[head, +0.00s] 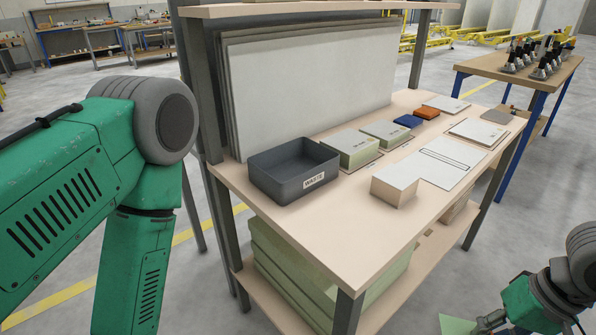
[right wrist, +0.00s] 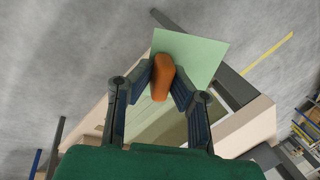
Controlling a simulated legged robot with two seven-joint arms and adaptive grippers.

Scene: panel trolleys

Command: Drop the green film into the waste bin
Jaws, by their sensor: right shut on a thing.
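The green film (right wrist: 202,52) is a thin pale green sheet. In the right wrist view my right gripper (right wrist: 163,75) is shut on it, with an orange piece at the fingertips. In the head view the film (head: 457,325) shows at the bottom edge beside my right gripper (head: 484,323), low and to the right of the workbench. The waste bin (head: 318,178) is a dark grey open box labelled WASTE on the left part of the bench top; the inside that shows looks empty. My left arm comes in at the left; its gripper is out of view.
The bench top (head: 318,228) has a clear front left part. Grey panels lean behind the bin. Bench posts (head: 349,313) and a lower shelf stand near my right gripper.

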